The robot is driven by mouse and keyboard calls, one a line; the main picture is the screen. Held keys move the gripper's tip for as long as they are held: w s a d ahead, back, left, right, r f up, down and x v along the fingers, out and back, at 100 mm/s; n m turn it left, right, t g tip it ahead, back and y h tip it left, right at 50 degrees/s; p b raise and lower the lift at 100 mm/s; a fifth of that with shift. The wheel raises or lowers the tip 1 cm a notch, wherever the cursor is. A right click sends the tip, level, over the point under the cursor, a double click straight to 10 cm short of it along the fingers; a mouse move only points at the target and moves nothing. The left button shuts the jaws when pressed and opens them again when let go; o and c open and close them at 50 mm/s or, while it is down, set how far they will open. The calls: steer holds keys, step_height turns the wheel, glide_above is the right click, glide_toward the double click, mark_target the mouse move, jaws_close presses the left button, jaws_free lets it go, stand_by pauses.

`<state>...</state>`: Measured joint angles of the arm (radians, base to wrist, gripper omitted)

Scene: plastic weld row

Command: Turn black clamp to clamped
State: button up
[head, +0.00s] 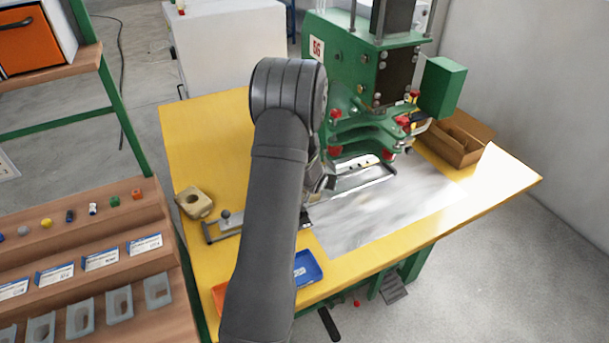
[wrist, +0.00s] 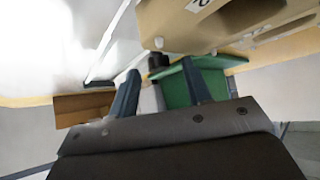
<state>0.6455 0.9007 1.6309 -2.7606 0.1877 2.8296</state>
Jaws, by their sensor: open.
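My gripper (wrist: 160,70) shows in the wrist view with its two dark blue fingers apart. A small dark knob-like part (wrist: 157,61) shows between the fingertips, and I cannot tell whether it belongs to the black clamp or whether the fingers touch it. In the head view my arm covers most of the gripper. A grey bar with an upright dark knob (head: 225,214) lies on the left of the yellow table, its right end hidden behind my arm. I cannot clearly identify the black clamp or its position. Several red-tipped clamp parts (head: 335,152) sit on the green machine (head: 350,75).
A beige block (head: 194,202) stands on the yellow table (head: 205,120) at left. A shiny sheet (head: 390,205) covers the middle right. A brown box (head: 455,142) stands at right. A blue tray (head: 307,268) and an orange tray (head: 220,296) are at the front.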

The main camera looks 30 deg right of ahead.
steer(key=shift+w+a+m+g+h, duration=0.15)
steer(key=shift+m+g+h, duration=0.55)
steer(key=shift+m, duration=0.8)
steer(key=shift+w+m+g, duration=0.1)
steer(key=shift+m+g, duration=0.4)
steer(key=v, duration=1.7)
steer(key=shift+a, duration=0.45)
steer(key=shift+w+d+f, duration=0.1)
steer(key=shift+f, duration=0.1)
steer(key=x, duration=1.7)
steer(key=shift+s+d+r, duration=0.1)
steer(key=shift+s+d, duration=0.1)
steer(key=shift+d, duration=0.2)
steer(key=shift+r, duration=0.1)
